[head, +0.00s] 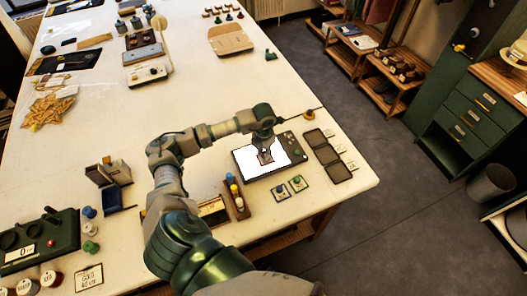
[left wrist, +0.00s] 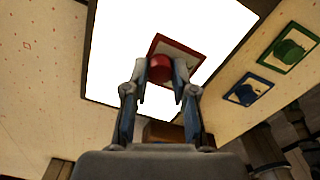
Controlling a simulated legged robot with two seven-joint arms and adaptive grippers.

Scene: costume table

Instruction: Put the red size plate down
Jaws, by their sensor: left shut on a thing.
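The red size plate (left wrist: 186,52) is a square with a red knob (left wrist: 160,68), seen in the left wrist view. My left gripper (left wrist: 161,88) is shut on this knob. The plate is over the bright white panel (left wrist: 122,40); I cannot tell whether it touches it. In the head view my left gripper (head: 265,147) is above the dark-framed panel (head: 243,158) and partly hides the plate. The green plate (head: 298,183) and blue plate (head: 281,191) lie on the table just in front of the panel. My right gripper is not in view.
A green scale (head: 40,240) is at the far left.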

